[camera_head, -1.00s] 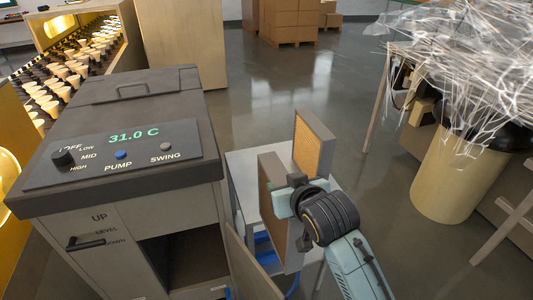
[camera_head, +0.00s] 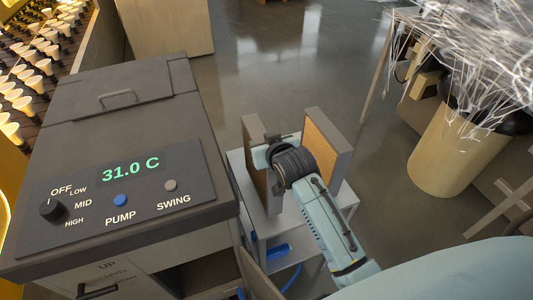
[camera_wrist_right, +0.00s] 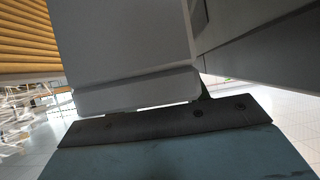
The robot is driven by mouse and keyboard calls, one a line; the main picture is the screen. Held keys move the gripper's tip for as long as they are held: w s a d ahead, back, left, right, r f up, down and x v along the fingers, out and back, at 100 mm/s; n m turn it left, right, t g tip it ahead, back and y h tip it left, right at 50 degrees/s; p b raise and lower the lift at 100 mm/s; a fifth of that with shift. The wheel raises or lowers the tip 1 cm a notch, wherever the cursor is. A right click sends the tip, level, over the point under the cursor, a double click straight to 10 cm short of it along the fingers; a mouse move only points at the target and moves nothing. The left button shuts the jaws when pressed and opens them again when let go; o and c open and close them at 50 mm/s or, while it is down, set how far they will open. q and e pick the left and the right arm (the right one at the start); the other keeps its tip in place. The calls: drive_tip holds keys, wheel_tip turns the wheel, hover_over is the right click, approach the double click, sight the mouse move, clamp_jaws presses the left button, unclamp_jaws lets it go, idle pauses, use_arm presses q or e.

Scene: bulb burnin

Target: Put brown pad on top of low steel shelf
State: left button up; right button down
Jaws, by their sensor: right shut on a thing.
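The low steel shelf (camera_head: 300,222) stands in the middle of the head view, right of the grey machine. Two upright pads with grey frames and brown ridged faces are over its top. The left brown pad (camera_head: 256,170) is gripped near its upper part by my right gripper (camera_head: 272,152), which is shut on it. Its lower edge is at the shelf top; I cannot tell whether it touches. The other pad (camera_head: 328,143) stands apart to the right, partly behind my wrist. A ridged brown face (camera_wrist_right: 30,40) fills the upper left of the wrist view. My left gripper is not in view.
The grey machine (camera_head: 130,130) reading 31.0 C stands close on the left, with its lower front open. A blue item (camera_head: 278,252) lies low under the shelf top. A tan bin (camera_head: 455,155) with tangled clear film stands at the right. The floor between is clear.

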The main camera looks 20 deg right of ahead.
drive_tip(key=shift+w+f, duration=0.1)
drive_tip(key=shift+f, duration=1.9)
drive_tip(key=c, duration=0.7)
unclamp_jaws()
drive_tip(key=v, duration=1.2)
drive_tip(key=shift+a, duration=0.1)
